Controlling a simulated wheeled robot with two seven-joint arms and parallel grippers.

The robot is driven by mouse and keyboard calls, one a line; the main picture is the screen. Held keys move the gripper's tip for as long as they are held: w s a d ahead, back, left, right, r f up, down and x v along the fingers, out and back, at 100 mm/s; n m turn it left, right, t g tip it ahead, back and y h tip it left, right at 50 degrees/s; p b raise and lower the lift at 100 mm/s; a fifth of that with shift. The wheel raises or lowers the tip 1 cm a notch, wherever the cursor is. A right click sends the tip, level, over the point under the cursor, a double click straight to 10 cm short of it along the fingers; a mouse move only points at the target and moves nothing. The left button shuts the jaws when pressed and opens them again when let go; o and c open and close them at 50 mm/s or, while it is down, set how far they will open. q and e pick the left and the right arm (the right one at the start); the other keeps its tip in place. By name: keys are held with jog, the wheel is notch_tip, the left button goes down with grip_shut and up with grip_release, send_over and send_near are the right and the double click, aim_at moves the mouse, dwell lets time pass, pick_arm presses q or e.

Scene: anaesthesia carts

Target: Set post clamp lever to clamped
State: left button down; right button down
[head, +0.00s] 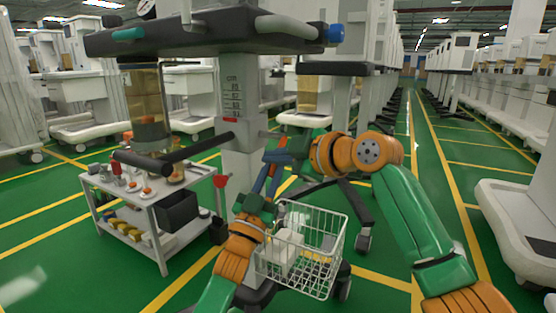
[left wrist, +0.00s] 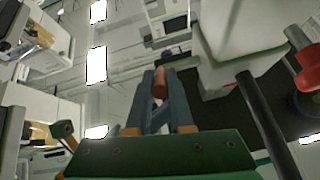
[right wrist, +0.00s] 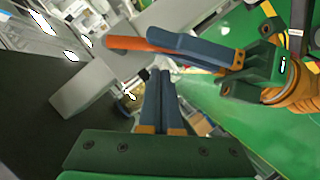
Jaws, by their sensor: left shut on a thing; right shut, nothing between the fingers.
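My left gripper (head: 277,162) points up in front of the grey post (head: 240,165), under the dark cart top. It is shut on an orange-red lever (left wrist: 160,76), whose end sticks out past the fingertips. The lever (right wrist: 126,43) also shows in the right wrist view, between the fingers of the left gripper (right wrist: 165,42). My right gripper (head: 268,156) comes in from the right, close beside the left one. Its fingers (right wrist: 160,78) are shut and empty, apart from the lever. The lever's pivot on the post is hidden, so its setting cannot be told.
A white wire basket (head: 300,250) hangs below the grippers. The dark cart top (head: 205,35) is overhead. A shelf trolley (head: 150,205) with a black bin (head: 177,212) stands left. A black handle bar (head: 200,150) juts out left of the post.

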pick_arm(q)
jog(key=shift+f, duration=0.1)
pick_arm(e)
jog(key=shift+w+d+f, duration=0.3)
jog(key=shift+w+f, duration=0.1)
jog(key=shift+f, duration=0.05)
pick_arm(q)
jog(key=shift+s, duration=0.1)
pick_arm(e)
jog(key=shift+w+d+f, duration=0.3)
jog(key=shift+f, duration=0.2)
pick_arm(q)
jog(key=c, duration=0.8)
grip_release()
